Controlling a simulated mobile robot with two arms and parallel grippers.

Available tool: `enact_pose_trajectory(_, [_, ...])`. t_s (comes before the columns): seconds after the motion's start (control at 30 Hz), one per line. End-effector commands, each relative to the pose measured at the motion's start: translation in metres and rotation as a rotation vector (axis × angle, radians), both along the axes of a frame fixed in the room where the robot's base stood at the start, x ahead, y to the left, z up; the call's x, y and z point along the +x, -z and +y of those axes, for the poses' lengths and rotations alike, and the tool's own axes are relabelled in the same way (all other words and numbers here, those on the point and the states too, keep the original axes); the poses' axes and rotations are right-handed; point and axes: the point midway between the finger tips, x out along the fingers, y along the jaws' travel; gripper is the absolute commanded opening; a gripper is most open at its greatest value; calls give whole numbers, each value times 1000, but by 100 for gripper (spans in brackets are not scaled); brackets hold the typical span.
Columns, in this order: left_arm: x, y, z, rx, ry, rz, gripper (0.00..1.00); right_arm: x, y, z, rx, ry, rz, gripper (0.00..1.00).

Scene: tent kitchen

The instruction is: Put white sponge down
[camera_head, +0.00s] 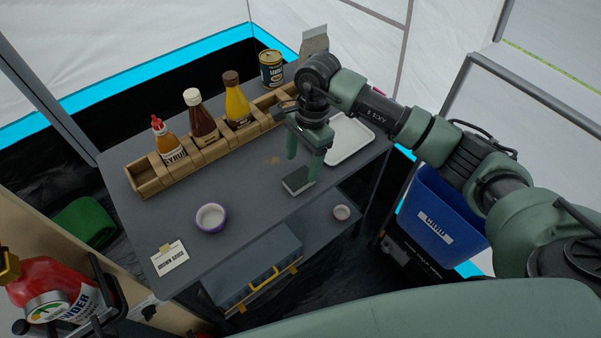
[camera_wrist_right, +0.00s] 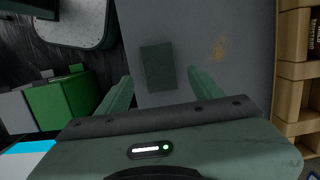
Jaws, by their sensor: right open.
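The sponge (camera_head: 298,181) is a small flat block with a dark grey top and a pale lower edge. It lies on the grey table near its right front edge, and it also shows in the right wrist view (camera_wrist_right: 157,67). My right gripper (camera_head: 303,167) is open just above it. In the right wrist view the two fingers (camera_wrist_right: 160,77) are spread wider than the sponge, with clear gaps on both sides. My left gripper is not in view.
A white tray (camera_head: 347,138) lies just behind the sponge at the table's right edge. A wooden rack (camera_head: 213,152) with several sauce bottles runs along the back. A purple-rimmed bowl (camera_head: 210,218) and a label card (camera_head: 170,258) are at the front left.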

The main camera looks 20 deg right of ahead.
Motion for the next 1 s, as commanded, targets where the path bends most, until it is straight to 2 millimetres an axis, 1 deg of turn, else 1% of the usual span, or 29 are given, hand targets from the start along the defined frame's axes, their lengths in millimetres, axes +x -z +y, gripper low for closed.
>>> enact_pose_trajectory(0.03, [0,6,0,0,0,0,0,3,-10,-2,-1,0,-7,66])
enact_pose_trajectory(0.2, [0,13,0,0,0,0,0,4,-43,-7,0,0,-5,66])
enact_pose_trajectory(0.3, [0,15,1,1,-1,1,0,4,-57,-9,0,1,-2,66])
enact_pose_trajectory(0.4, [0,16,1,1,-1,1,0,4,-65,-10,-1,1,-1,66])
enact_pose_trajectory(0.57, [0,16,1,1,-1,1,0,3,-70,-10,0,1,1,66])
enact_pose_trajectory(0.93, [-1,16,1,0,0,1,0,4,-69,-10,0,1,1,66])
enact_pose_trajectory(1.0, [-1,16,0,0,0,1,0,3,-68,-8,9,0,2,66])
